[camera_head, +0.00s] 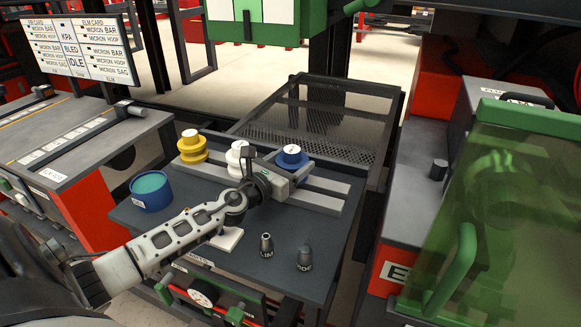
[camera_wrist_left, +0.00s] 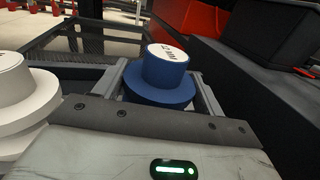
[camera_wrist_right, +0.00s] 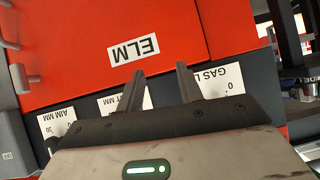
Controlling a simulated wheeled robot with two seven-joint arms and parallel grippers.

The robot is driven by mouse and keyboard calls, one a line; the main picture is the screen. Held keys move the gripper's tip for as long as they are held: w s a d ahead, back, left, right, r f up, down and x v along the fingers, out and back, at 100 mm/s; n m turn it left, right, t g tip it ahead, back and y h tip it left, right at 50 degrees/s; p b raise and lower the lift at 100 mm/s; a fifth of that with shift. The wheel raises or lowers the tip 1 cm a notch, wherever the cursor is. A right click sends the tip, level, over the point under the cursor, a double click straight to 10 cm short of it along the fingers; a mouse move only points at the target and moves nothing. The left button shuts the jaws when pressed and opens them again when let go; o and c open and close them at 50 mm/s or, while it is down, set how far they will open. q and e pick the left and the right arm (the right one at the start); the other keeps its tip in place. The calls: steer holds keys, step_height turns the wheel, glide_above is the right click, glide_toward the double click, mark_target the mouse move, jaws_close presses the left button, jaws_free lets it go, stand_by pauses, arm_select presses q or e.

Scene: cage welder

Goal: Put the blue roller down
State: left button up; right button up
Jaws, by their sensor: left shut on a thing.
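The blue roller (camera_head: 291,157) stands upright at the right end of the row of rollers on the dark table. My left gripper (camera_head: 292,172) reaches it from the front left and is shut on it. In the left wrist view the blue roller (camera_wrist_left: 166,75) sits between the two fingers, its white labelled top facing up. Its underside is hidden, so I cannot tell whether it touches the grey rails (camera_head: 318,201). My right gripper (camera_wrist_right: 160,85) is open and empty, in front of a red panel with an ELM label. It does not show in the head view.
A white roller (camera_head: 238,158) and a yellow roller (camera_head: 192,147) stand left of the blue one. A blue tub (camera_head: 151,191) and two small dark nozzles (camera_head: 266,245) are on the table (camera_head: 225,262). A mesh basket (camera_head: 310,118) lies behind; a green-windowed machine (camera_head: 500,210) stands right.

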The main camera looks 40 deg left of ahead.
arm_select(q)
steer(key=shift+r, duration=0.15)
arm_select(e)
steer(key=shift+s, duration=0.2)
arm_select(q)
steer(key=shift+f+b, duration=0.45)
steer(key=shift+f, duration=0.2)
steer(key=o, duration=1.4)
arm_select(e)
steer(key=shift+w+a+f, duration=0.1)
steer(key=shift+w+a, duration=0.05)
steer(key=shift+w, duration=0.05)
arm_select(q)
steer(key=shift+r, duration=0.1)
